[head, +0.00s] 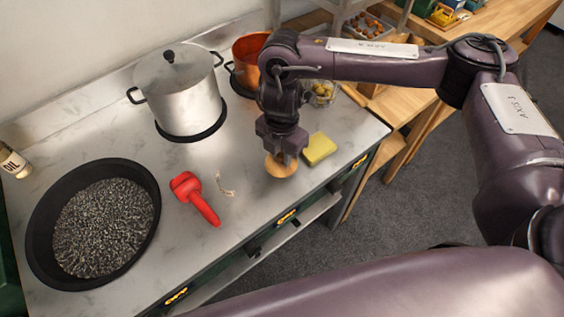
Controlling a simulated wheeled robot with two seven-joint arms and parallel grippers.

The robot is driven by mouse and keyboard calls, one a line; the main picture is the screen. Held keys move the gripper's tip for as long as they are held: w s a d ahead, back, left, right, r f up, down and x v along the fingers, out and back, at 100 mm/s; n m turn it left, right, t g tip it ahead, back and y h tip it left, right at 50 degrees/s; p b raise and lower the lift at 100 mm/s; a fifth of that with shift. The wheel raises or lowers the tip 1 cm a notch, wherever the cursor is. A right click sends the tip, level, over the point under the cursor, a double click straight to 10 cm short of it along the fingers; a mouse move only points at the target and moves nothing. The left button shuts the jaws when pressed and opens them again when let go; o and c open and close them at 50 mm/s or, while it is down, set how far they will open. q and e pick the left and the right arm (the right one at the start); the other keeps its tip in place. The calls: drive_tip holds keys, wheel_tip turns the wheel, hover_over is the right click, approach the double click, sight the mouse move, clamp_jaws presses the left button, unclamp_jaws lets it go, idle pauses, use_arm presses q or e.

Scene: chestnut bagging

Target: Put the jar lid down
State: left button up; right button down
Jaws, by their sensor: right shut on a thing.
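The jar lid (281,168) is a round, tan, wood-coloured disc over the right part of the grey counter. My right gripper (279,153) points down and is shut on the lid. I cannot tell whether the lid touches the counter. A glass jar (322,93) with yellowish contents stands behind, partly hidden by my right arm. My left gripper does not show.
A yellow sponge (319,149) lies just right of the lid. A red tool (196,198), a wide black pan (146,236), a steel pot (190,95) and a copper pot (247,50) stand on the counter (230,245). Free counter lies in front of the lid.

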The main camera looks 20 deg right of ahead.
sight(282, 162)
wheel_tip(282, 162, down, 4)
drive_tip(key=shift+s+r+b, duration=0.1)
drive_tip(key=shift+r+b, duration=0.15)
drive_tip(key=shift+b, duration=0.1)
drive_tip(key=shift+f, duration=0.15)
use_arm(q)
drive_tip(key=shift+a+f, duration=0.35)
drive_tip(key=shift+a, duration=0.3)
use_arm(e)
drive_tip(key=shift+f, duration=0.15)
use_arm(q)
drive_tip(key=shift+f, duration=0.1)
use_arm(e)
drive_tip(key=c, duration=1.3)
unclamp_jaws()
drive_tip(key=shift+r, duration=0.4)
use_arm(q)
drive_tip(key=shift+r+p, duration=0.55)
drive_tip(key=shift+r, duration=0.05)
use_arm(e)
wheel_tip(282, 162, up, 12)
drive_tip(key=shift+f, duration=0.2)
